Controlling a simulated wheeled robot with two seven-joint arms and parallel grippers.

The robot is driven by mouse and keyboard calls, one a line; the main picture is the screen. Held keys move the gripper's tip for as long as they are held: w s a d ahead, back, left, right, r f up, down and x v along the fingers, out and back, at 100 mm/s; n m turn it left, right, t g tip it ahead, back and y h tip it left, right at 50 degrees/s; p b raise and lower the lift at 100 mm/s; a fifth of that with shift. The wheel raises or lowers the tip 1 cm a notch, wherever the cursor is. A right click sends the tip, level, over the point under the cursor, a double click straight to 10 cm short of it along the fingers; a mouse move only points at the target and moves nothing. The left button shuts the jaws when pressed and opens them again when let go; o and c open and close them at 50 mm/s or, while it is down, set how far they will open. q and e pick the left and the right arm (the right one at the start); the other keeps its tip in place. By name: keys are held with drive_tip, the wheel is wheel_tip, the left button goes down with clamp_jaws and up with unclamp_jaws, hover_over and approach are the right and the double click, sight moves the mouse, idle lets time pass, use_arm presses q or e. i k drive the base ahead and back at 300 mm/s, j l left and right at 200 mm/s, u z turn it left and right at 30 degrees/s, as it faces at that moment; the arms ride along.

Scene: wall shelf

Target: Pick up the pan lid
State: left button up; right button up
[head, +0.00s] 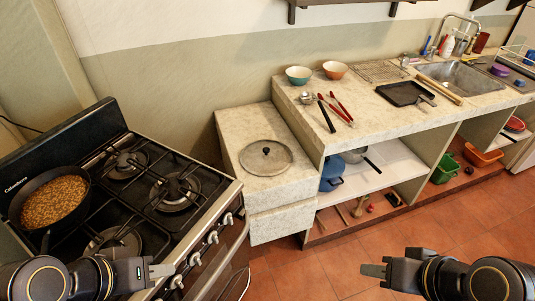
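The pan lid (266,157) is a round, flat, glass-like disc with a rim and a dark knob in its middle. It lies on the low stone block (236,131) between the stove and the counter. My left gripper (162,270) is at the lower left, in front of the stove, below and left of the lid. My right gripper (374,271) is at the lower right over the floor, below and right of the lid. Both are well apart from the lid. Their fingers overlap from this angle, so their opening is unclear.
A stove (211,201) at left bears a pan of food (55,200). The higher counter (300,119) at right bears bowls, red-handled utensils, a black tray (404,93) and a sink (462,78). Shelves below hold a blue pot (331,172). The tiled floor (310,272) between my grippers is clear.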

sight(262, 157)
drive_tip(key=k+l, duration=0.2)
drive_tip(key=i+l+u, duration=0.25)
drive_tip(key=i+l, duration=0.2)
drive_tip(key=l, duration=0.15)
drive_tip(key=u, duration=1.85)
